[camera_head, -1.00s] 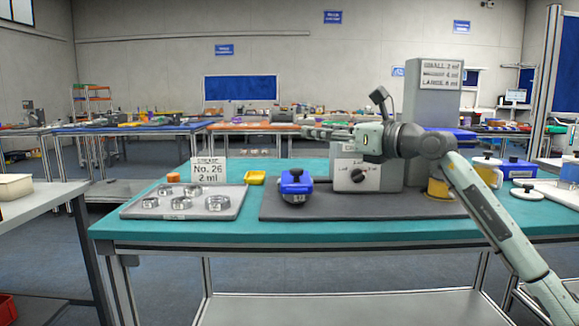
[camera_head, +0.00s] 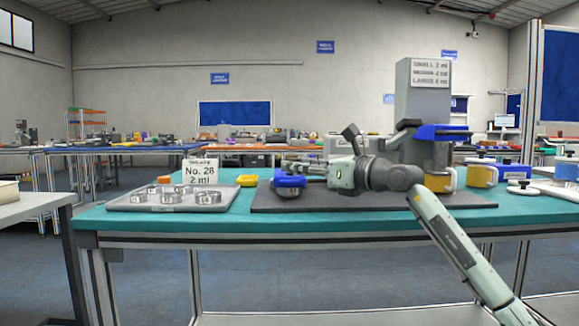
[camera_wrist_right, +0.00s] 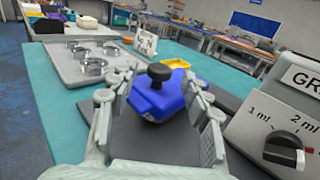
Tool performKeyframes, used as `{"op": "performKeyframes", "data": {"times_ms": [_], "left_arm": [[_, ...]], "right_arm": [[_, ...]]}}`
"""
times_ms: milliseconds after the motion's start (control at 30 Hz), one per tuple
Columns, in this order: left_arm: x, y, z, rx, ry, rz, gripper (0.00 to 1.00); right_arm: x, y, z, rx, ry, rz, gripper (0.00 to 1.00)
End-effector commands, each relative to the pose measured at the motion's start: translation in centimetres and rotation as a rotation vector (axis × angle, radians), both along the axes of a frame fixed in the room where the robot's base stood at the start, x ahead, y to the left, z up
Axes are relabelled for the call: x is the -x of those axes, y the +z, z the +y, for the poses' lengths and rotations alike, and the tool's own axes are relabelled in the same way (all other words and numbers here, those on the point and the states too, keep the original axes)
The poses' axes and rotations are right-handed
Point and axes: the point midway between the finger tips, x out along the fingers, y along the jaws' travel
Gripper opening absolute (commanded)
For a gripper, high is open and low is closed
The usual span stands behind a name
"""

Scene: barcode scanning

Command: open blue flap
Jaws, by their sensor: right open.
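A blue lidded piece with a black knob (camera_wrist_right: 160,72) stands on the dark mat (camera_wrist_right: 150,138). In the head view the blue piece (camera_head: 290,182) is just left of centre. My right gripper (camera_head: 300,168) reaches over it from the right. In the right wrist view the open gripper (camera_wrist_right: 160,88) has its fingers on either side of the blue piece, which seems not to be gripped. Another blue part (camera_head: 442,131) sits on the grey column (camera_head: 423,92). I cannot tell which blue part is the flap. My left gripper is out of view.
A grey tray (camera_head: 135,207) with several metal rings stands left on the teal table (camera_head: 330,224), with a yellow dish (camera_head: 247,180) and a "No. 26 2 ml" card (camera_head: 201,172). A dial box (camera_wrist_right: 268,115) is close right of the gripper. Blue-lidded jars (camera_head: 481,175) stand right.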

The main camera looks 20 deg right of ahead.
Motion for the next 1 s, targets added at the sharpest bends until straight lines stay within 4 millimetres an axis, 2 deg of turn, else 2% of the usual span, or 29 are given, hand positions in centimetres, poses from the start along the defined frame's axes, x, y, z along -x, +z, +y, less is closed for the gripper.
{"op": "performKeyframes", "data": {"times_ms": [100, 233, 600, 900, 1000], "left_arm": [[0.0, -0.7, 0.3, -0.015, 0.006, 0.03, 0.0], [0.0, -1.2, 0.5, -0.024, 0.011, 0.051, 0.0], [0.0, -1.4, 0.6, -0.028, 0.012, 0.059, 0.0], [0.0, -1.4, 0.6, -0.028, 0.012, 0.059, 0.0], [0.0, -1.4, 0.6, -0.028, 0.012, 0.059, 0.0]], "right_arm": [[-1.6, 0.1, 1.0, -0.003, 0.002, -0.001, 0.48], [-2.8, 0.1, 1.6, -0.002, 0.0, -0.001, 0.48], [-3.4, 0.0, 1.9, 0.001, 0.0, 0.0, 0.47], [-3.3, 0.0, 1.9, 0.001, 0.0, 0.0, 0.09], [-3.3, 0.0, 1.9, 0.001, 0.0, 0.0, 0.0]]}}
